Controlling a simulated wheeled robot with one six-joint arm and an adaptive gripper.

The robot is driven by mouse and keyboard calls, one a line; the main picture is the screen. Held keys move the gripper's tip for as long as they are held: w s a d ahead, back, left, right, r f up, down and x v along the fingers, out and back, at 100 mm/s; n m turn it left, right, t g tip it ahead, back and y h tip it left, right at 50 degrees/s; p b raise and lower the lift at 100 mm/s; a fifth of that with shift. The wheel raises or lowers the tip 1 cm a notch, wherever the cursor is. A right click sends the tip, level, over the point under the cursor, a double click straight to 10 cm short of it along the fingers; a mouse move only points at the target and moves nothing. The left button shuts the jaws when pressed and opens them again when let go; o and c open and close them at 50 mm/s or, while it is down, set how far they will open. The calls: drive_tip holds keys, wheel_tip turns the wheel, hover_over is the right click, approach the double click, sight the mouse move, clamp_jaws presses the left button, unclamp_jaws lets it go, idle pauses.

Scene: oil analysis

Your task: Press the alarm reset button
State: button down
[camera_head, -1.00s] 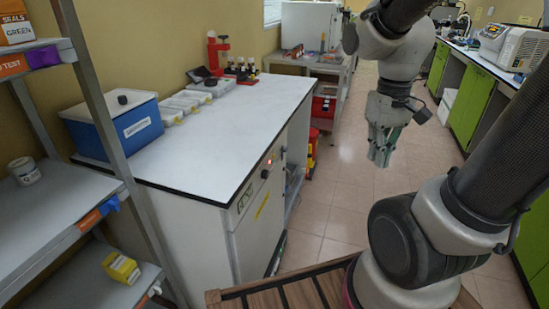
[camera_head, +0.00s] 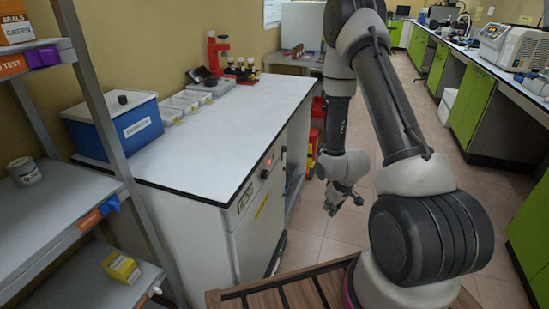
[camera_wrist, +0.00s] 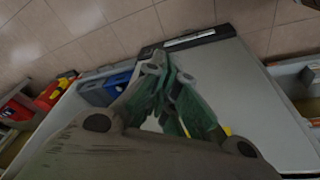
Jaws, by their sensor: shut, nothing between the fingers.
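On the front panel of the white-topped cabinet (camera_head: 255,235), a small red light (camera_head: 270,162) glows with a dark round knob or button (camera_head: 265,174) just below it. I cannot read which one is the alarm reset. My gripper (camera_head: 347,207) is to the right of this panel, apart from it, over the floor. In the wrist view its greenish fingers (camera_wrist: 160,62) are together and empty. A grey cabinet face lies beyond them, and I cannot make out the button there.
The white worktop (camera_head: 215,135) carries a blue box (camera_head: 115,125), white trays and dark bottles. A grey shelf unit (camera_head: 50,215) stands at left. Red containers (camera_head: 313,145) sit past the cabinet. Green cabinets (camera_head: 470,110) line the right. The tiled aisle between is open.

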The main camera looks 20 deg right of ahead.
sight(274, 156)
drive_tip(key=w+a+f+n+t+y, duration=0.1)
drive_tip(key=w+a+f+n+t, duration=0.15)
drive_tip(key=w+t, duration=0.4)
drive_tip(key=w+r+n+t+y, duration=0.1)
drive_tip(key=w+r+t, duration=0.4)
drive_tip(key=w+r, duration=0.4)
drive_tip(key=shift+w+a+r, duration=0.25)
drive_tip(key=shift+a+r, duration=0.2)
drive_tip(key=shift+r, duration=0.5)
drive_tip(key=shift+n, duration=0.25)
drive_tip(key=w+a, duration=0.5)
drive_tip(key=a, duration=0.2)
drive_tip(key=shift+w+a, duration=0.1)
drive_tip(key=shift+w+a, duration=0.25)
drive_tip(key=shift+a, duration=0.05)
